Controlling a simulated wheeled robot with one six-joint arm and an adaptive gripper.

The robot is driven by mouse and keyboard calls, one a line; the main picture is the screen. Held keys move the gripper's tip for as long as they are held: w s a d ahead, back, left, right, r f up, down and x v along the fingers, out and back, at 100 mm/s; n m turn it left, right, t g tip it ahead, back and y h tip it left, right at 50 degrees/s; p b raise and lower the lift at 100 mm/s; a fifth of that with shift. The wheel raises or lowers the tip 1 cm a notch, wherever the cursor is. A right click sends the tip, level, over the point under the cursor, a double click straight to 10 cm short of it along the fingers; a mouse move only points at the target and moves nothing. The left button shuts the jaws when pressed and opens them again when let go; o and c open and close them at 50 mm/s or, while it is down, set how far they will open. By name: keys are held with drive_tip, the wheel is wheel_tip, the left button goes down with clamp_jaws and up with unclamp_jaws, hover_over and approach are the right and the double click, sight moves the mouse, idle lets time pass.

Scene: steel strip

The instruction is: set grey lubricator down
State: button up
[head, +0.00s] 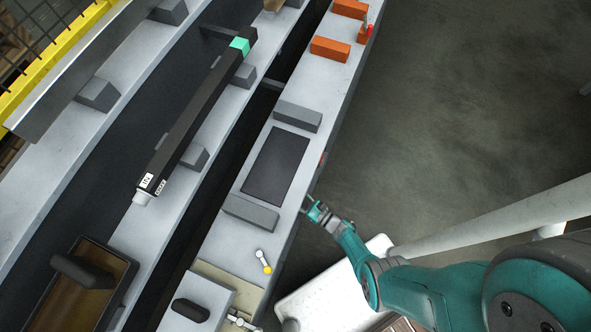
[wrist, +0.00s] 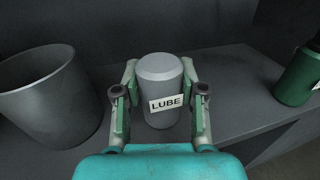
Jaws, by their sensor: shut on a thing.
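The grey lubricator (wrist: 160,72) is a grey cylinder with a bevelled top and a white "LUBE" label, upright in the wrist view. My gripper (wrist: 159,88) is shut on it, one green-padded finger on each side. Its lower end is just over or on a dark grey shelf surface (wrist: 230,95); I cannot tell whether it touches. In the head view my gripper (head: 313,208) is at the right edge of the pale bench, and the lubricator cannot be made out there.
In the wrist view, a wide grey bin (wrist: 50,100) stands left of the lubricator and a green bottle (wrist: 297,78) stands at the right. A dark wall rises behind. In the head view, a dark mat (head: 277,165) lies between two grey blocks on the bench.

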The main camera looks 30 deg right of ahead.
drive_tip(key=o, duration=1.2)
drive_tip(key=shift+f, duration=0.1)
drive_tip(key=v, duration=0.4)
drive_tip(key=shift+s+d, duration=0.15)
drive_tip(key=shift+v, duration=3.8)
